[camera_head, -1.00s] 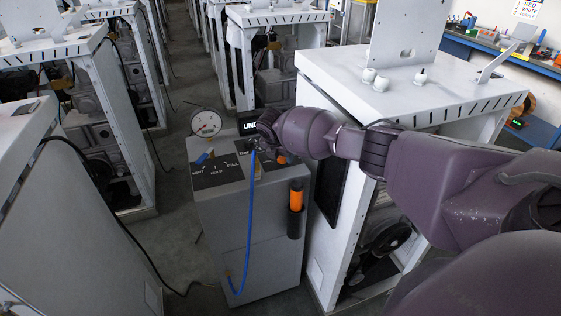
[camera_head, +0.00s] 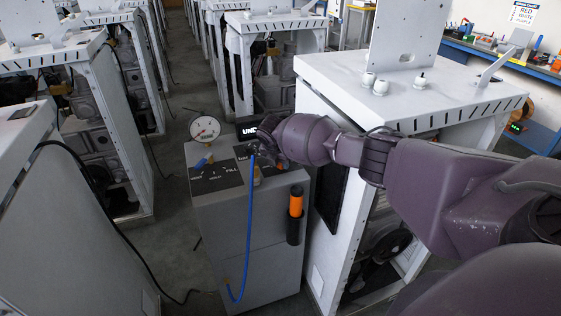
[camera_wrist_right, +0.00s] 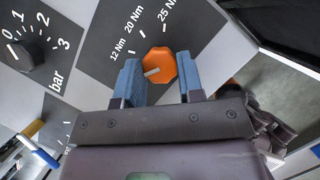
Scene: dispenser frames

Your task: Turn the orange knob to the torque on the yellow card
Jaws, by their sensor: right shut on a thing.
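The orange knob (camera_wrist_right: 161,63) sits on a dark panel in the right wrist view, with 12 Nm, 20 Nm and 25 Nm printed around it. Its white pointer line lies toward the left, on the 12 Nm side. My right gripper (camera_wrist_right: 158,72) is shut on the knob, one blue finger on each side. In the head view my right gripper (camera_head: 268,148) is over the top of the grey dispenser cabinet (camera_head: 218,222) and hides the knob. I cannot make out the yellow card. My left gripper is out of view.
A black knob (camera_wrist_right: 30,53) with a bar scale is beside the torque panel. A round gauge (camera_head: 205,128) stands on the cabinet. A blue hose (camera_head: 249,225) hangs down its front, near an orange-handled tool (camera_head: 296,203) in a holder. A white frame (camera_head: 340,80) stands close on the right.

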